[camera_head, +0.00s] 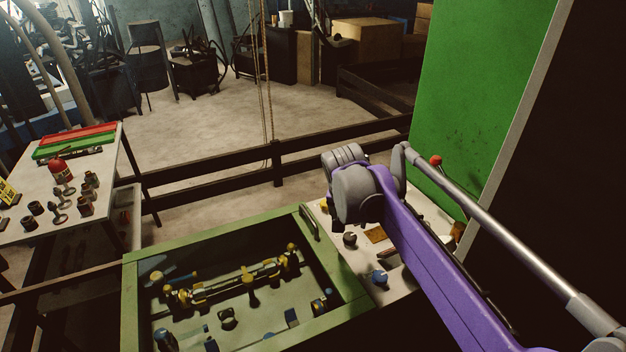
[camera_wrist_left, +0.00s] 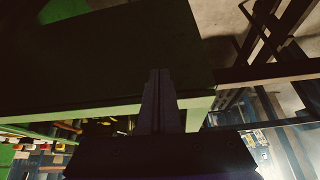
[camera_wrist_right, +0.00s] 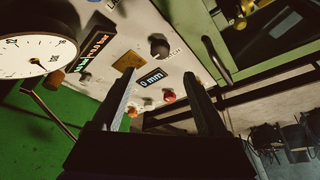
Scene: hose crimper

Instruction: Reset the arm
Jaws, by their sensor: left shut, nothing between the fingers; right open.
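My right arm (camera_head: 425,250), purple with grey joints, reaches in from the lower right of the head view, over the control panel (camera_head: 393,267). Its gripper is hidden there. In the right wrist view the right gripper (camera_wrist_right: 160,88) is open and empty, its fingers pointing towards the panel with a black knob (camera_wrist_right: 158,46), a "0 mm" display (camera_wrist_right: 150,78), a red button (camera_wrist_right: 168,97) and a round dial (camera_wrist_right: 35,45). Contact cannot be told. My left gripper (camera_wrist_left: 158,72) is shut and empty before a dark surface; the left arm is not in the head view.
A green-framed bin (camera_head: 345,310) holds several yellow and blue parts. A table (camera_head: 30,215) at left carries fittings, a red bottle (camera_head: 60,170) and red and green trays. A tall green panel (camera_head: 480,90) stands at right. Dark railings (camera_head: 235,178) cross behind; open floor lies beyond.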

